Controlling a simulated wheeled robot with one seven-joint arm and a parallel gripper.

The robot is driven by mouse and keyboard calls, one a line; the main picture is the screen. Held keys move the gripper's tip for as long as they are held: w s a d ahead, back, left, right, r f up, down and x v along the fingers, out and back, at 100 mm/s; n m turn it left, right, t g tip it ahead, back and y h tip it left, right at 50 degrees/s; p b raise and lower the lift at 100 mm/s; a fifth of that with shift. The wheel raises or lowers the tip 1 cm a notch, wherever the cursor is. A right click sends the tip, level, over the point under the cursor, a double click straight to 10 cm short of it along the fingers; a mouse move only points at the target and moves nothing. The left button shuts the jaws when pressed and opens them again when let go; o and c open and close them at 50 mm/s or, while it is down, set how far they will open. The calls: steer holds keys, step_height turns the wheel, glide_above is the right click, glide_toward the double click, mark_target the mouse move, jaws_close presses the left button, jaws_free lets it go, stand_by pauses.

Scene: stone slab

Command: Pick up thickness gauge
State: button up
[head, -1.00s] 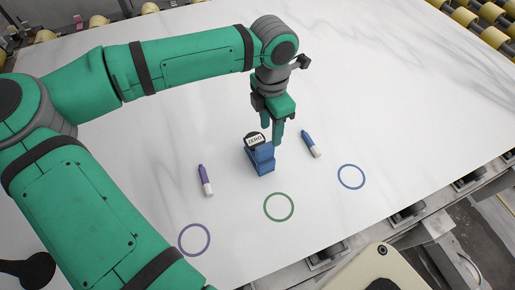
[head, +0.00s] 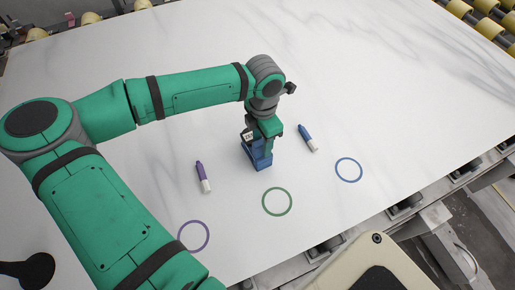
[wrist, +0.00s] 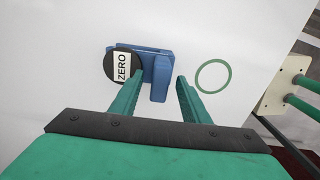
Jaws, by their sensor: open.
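The thickness gauge (head: 257,160) is a blue body with a round dark dial that carries a white "ZERO" label. It sits on the white stone slab, partly hidden by my gripper in the head view. In the wrist view the gauge (wrist: 160,76) lies just beyond the fingertips, its dial to the left. My gripper (head: 260,145) is open and points down over the gauge. In the wrist view the two green fingers (wrist: 157,85) are apart, with the blue upright part of the gauge between their tips. I cannot tell whether they touch it.
A purple marker (head: 203,177) lies left of the gauge and a blue marker (head: 307,138) lies right of it. Purple (head: 194,236), green (head: 277,202) and blue (head: 348,170) rings are drawn on the slab (head: 400,90). Rollers (head: 490,22) line the far edge.

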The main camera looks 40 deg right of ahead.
steer(key=shift+f, duration=0.3)
steer(key=shift+d, duration=0.1)
steer(key=shift+c, duration=0.9)
jaws_close()
steer(key=shift+r, duration=0.15)
